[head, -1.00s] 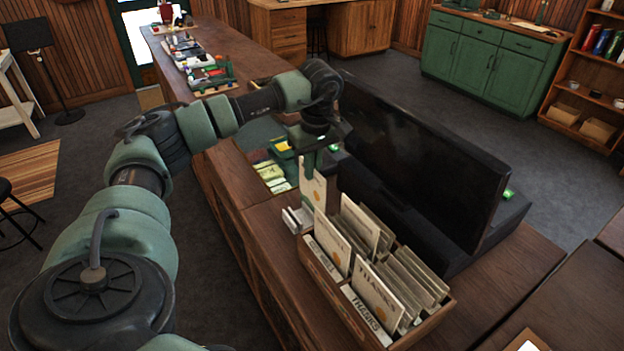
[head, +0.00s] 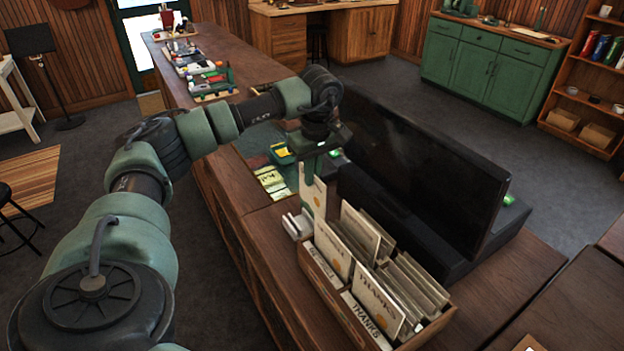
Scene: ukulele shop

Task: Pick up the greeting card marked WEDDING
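A wooden card box (head: 338,312) stands on the counter at lower centre and holds upright greeting cards in rows. A THANKS card (head: 376,302) is in its front row, and another pale card (head: 333,250) stands behind it. My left gripper (head: 313,168) points down just beyond the far end of the box. A pale upright card (head: 313,197) is directly under its fingers; its wording is too small to read. I cannot tell whether the fingers grip this card or are only close to it. No WEDDING marking is legible. My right gripper is not in view.
A large black monitor (head: 425,150) stands close to the right of the gripper and box. Small white holders (head: 297,224) sit left of the pale card. Yellow-green packets (head: 271,180) lie beyond on the counter (head: 262,235). Bare counter lies right of the box.

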